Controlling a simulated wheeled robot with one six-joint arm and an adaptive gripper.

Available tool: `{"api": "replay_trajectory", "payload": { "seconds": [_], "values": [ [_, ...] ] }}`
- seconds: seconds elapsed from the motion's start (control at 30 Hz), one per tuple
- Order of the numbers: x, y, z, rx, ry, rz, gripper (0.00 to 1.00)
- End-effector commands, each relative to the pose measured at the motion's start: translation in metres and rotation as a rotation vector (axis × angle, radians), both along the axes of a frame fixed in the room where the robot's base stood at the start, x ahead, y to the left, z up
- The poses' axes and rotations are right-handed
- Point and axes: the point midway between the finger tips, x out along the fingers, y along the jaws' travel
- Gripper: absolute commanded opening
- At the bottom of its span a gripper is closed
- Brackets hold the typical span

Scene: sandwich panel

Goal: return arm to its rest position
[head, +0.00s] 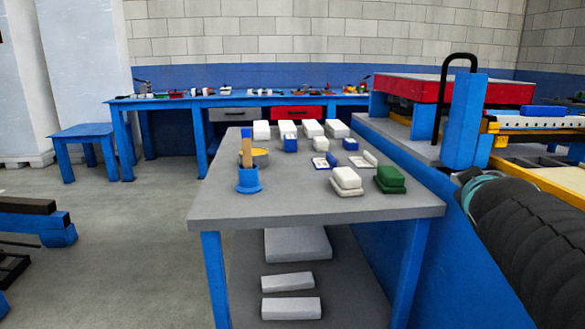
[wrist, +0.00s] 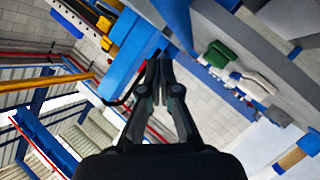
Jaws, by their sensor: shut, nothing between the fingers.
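My gripper (wrist: 158,65) shows in the wrist view with its two dark fingers together and nothing between them. It is clear of any surface, and the wrist view is strongly tilted, with walls, roof beams and the table edge behind the fingers. In the head view my dark ribbed arm (head: 525,230) reaches in from the right edge, beside the grey-topped table (head: 300,206). The gripper itself cannot be made out in the head view.
The table holds a green block (head: 390,180), stacked white blocks (head: 346,181), a blue holder (head: 248,181), a tin (head: 259,158) and several white boxes. A blue machine with a red-sided top (head: 450,91) stands right of it. Floor at left is partly clear.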

Motion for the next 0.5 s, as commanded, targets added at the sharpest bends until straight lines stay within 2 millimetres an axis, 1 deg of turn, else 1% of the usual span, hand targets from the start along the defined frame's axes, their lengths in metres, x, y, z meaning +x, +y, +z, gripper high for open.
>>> {"api": "replay_trajectory", "payload": {
  "seconds": [0.03, 0.07, 0.1, 0.17, 0.2, 0.27, 0.3, 0.4, 0.5],
  "values": [
    [-0.017, 0.019, -0.022, 0.083, 0.043, -0.010, 0.00],
    [-0.026, 0.028, -0.036, 0.133, 0.072, -0.020, 0.00],
    [-0.040, 0.041, -0.055, 0.199, 0.115, -0.031, 0.00],
    [-0.060, 0.061, -0.082, 0.291, 0.182, -0.043, 0.00],
    [-0.074, 0.074, -0.100, 0.350, 0.228, -0.050, 0.00],
    [-0.096, 0.094, -0.125, 0.430, 0.299, -0.054, 0.00],
    [-0.110, 0.106, -0.139, 0.479, 0.346, -0.056, 0.00],
    [-0.143, 0.134, -0.170, 0.579, 0.454, -0.055, 0.00],
    [-0.168, 0.154, -0.191, 0.647, 0.538, -0.052, 0.00]
  ]
}}
